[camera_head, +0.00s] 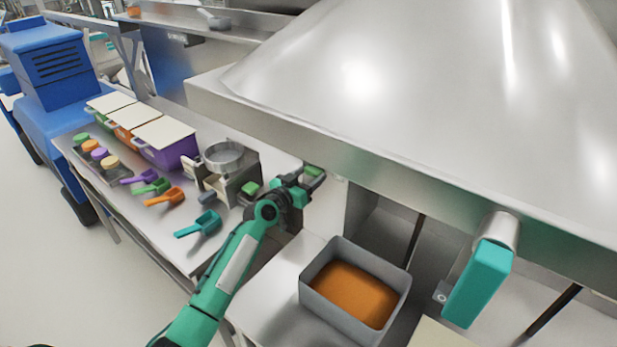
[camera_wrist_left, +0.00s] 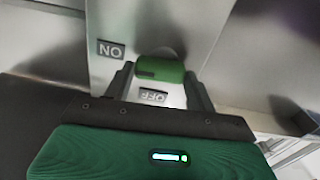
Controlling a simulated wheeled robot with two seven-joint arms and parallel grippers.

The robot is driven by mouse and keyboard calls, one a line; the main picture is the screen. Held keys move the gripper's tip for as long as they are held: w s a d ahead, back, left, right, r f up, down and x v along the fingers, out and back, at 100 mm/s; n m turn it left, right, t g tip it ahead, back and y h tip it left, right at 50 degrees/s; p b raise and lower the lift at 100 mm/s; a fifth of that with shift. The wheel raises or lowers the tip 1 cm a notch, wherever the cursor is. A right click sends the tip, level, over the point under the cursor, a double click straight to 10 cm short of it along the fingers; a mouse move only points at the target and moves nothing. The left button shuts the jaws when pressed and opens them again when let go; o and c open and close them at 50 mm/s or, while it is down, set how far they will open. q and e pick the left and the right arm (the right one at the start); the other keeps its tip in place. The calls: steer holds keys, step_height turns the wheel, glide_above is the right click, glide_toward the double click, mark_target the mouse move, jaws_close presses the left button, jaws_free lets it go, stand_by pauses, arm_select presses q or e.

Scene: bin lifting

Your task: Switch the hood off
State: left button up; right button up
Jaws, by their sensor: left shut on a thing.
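The hood (camera_head: 400,70) is a large metal canopy across the top right of the head view. Its green switch handle (camera_wrist_left: 160,68) sits on a metal plate beneath the hood edge and also shows in the head view (camera_head: 313,171). In the wrist view an ON label (camera_wrist_left: 110,50) is left of the handle and an OFF label (camera_wrist_left: 153,97) just below it, both upside down. My left gripper (camera_head: 308,182) is shut on the handle, with a dark finger on each side of it. The handle's pivot is hard to make out. My right gripper is not in view.
A grey bin (camera_head: 309,290) with orange contents stands on a metal surface below the hood. A teal block (camera_head: 480,285) on a metal cylinder hangs at the hood's front right. Left, a table holds coloured scoops, a purple lidded bin (camera_head: 178,156) and a scale (camera_head: 224,158).

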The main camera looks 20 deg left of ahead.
arm_select(q)
steer(key=n, duration=0.8)
steer(key=shift+a+r+n, duration=0.1)
steer(key=shift+a+n, duration=0.05)
steer(key=shift+n, duration=0.15)
steer(key=n, duration=0.4)
steer(key=shift+w+a, duration=0.1)
steer(key=shift+n+p, duration=0.55)
steer(key=shift+n, duration=1.55)
steer(key=o, duration=1)
steer(key=shift+a, duration=0.1)
